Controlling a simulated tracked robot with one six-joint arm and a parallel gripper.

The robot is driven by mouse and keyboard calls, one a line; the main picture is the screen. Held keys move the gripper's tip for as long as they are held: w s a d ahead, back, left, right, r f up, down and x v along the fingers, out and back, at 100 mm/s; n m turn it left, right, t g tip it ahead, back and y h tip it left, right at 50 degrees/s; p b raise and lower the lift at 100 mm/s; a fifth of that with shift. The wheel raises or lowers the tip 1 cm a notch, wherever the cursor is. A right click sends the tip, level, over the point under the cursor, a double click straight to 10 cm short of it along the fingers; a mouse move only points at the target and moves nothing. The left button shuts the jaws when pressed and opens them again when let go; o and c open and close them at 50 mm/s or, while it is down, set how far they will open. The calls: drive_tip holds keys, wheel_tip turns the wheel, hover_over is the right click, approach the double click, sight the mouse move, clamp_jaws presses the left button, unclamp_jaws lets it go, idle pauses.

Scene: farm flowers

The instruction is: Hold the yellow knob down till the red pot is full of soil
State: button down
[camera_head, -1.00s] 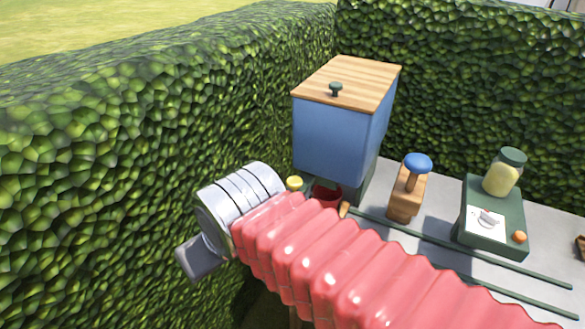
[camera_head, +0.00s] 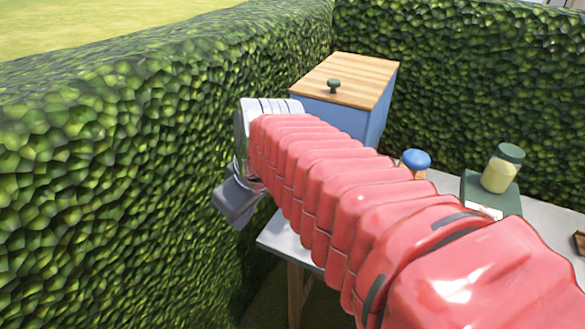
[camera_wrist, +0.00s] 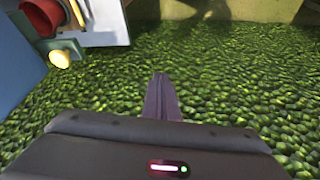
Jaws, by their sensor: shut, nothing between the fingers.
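In the wrist view, the yellow knob (camera_wrist: 60,54) shows at the upper left, out on the side of the blue soil box (camera_wrist: 20,62). The red pot (camera_wrist: 42,14) is close by at the top-left corner, cut off by the frame edge. How much soil it holds cannot be told. My gripper (camera_wrist: 161,85) is shut and empty, with its fingers to the right of the knob and apart from it, over the hedge. In the head view, my arm hides the knob and pot. The blue box (camera_head: 350,118) with its wooden lid stands behind the arm.
A tall green hedge (camera_head: 110,180) runs close along the left and behind. On the grey table (camera_head: 285,235) stand a blue-topped wooden stamp (camera_head: 415,160) and a lidded jar (camera_head: 501,170) on a green stand. My arm crosses above the table.

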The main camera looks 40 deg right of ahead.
drive_tip(key=d+r+n+t, duration=0.1)
drive_tip(key=d+r, duration=0.3)
drive_tip(key=d, duration=0.7)
drive_tip(key=d+r+n+t+y, duration=0.1)
drive_tip(key=d+r, duration=0.3)
drive_tip(key=d, duration=0.6)
drive_tip(key=shift+d+n+t, duration=0.3)
drive_tip(key=shift+d+t, duration=0.05)
drive_tip(key=shift+t, duration=0.45)
drive_tip(key=shift+f, duration=0.15)
drive_tip(key=x, duration=0.9)
drive_tip(key=shift+w+a+f, duration=0.2)
drive_tip(key=shift+a+f, duration=0.1)
drive_tip(key=f, duration=0.3)
drive_tip(key=shift+d, duration=0.25)
drive_tip(key=shift+f, duration=0.5)
